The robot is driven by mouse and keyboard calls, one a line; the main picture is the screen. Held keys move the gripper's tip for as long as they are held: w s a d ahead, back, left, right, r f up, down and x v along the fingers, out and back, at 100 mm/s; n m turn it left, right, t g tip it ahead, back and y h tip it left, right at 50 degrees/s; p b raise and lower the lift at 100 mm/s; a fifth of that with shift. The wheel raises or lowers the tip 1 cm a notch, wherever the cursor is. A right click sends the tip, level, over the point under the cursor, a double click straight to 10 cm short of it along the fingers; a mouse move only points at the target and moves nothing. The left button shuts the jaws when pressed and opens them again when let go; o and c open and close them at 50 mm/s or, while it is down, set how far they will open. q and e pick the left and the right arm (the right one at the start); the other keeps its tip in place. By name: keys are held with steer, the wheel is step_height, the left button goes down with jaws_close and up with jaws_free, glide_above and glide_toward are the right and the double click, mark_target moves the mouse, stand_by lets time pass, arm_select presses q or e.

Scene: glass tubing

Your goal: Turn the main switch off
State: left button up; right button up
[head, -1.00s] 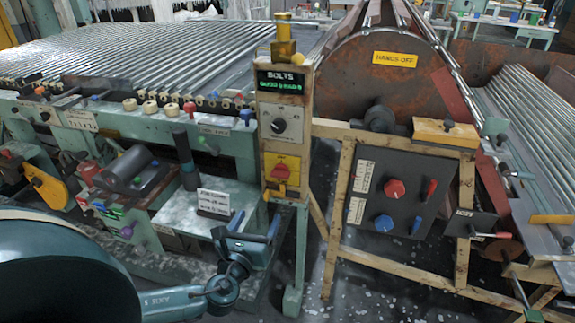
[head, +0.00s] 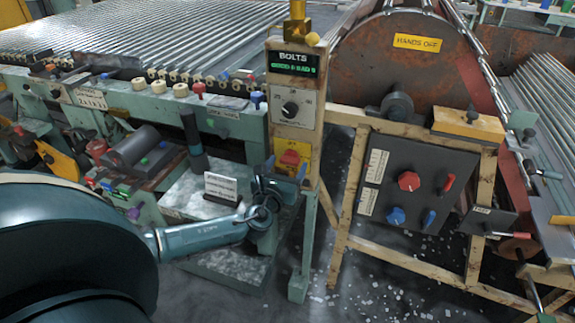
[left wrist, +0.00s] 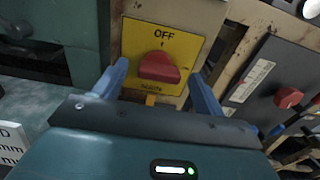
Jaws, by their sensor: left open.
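The main switch is a red knob (head: 289,158) on a yellow plate (head: 303,150), low on the narrow post panel. In the left wrist view the knob (left wrist: 158,67) lies roughly crosswise on its yellow plate (left wrist: 150,27), with "OFF" printed above it. My left gripper (head: 286,174) is open just in front of and slightly below the knob. In the left wrist view its blue fingers stand on either side of the knob, apparently without touching it. Part of the yellow plate's lower area is hidden by the gripper. My right gripper is not in view.
To the right, a dark control panel (head: 385,170) carries red and blue knobs and levers. A small white sign (head: 221,187) stands left of my gripper.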

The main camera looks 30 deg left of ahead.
arm_select(q)
steer(key=shift+w+a, duration=0.1)
steer(key=shift+w, duration=0.4)
steer(key=c, duration=1)
